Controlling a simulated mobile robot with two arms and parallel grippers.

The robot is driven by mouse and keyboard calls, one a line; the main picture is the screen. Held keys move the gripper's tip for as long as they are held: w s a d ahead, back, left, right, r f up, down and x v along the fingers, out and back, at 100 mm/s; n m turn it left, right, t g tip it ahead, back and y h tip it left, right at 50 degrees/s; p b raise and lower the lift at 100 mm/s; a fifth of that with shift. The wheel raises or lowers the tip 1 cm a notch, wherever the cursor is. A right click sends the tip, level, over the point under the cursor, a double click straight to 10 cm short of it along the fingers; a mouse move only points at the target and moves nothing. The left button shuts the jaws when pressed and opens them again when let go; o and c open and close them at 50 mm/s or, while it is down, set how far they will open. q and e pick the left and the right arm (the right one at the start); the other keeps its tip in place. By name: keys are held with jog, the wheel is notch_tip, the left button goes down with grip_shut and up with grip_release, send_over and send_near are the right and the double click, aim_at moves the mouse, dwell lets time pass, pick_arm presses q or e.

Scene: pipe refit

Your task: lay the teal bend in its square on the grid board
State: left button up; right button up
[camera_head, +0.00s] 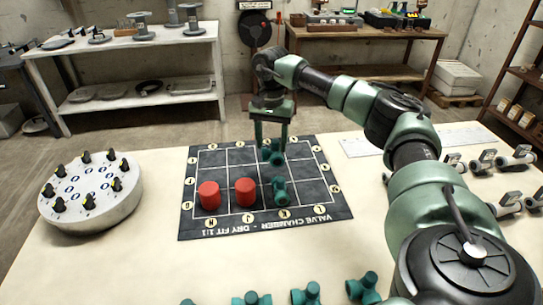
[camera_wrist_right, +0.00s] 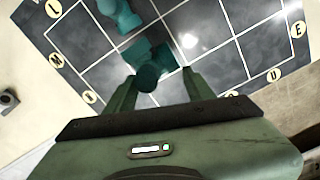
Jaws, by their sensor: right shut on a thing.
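The dark grid board (camera_head: 222,226) lies on the pale table, with white lines and round letter marks along its edges. My right gripper (camera_head: 271,148) points down over the board's far middle-right part. It is shut on a teal bend (camera_head: 268,156), which is low at the board; I cannot tell if it touches it. In the right wrist view the bend (camera_wrist_right: 152,68) shows between the fingers, partly hidden by them. Another teal pipe piece (camera_head: 281,191) lies on the board just nearer. Two red cylinders (camera_head: 209,195) (camera_head: 246,192) stand on it to the left. My left gripper is not in view.
A round pale stand (camera_head: 92,200) with black knobs is at the left. Several teal fittings (camera_head: 305,293) line the near edge. Grey valve pieces (camera_head: 513,160) sit at the right. The table between the stand and board is clear.

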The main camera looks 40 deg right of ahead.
aim_at(271, 156)
jog(key=shift+f, duration=2.7)
jog(key=shift+f, duration=0.1)
jog(key=o, duration=1.4)
jog(key=shift+c, duration=0.2)
notch_tip(271, 156, up, 12)
jog(key=shift+r, duration=0.2)
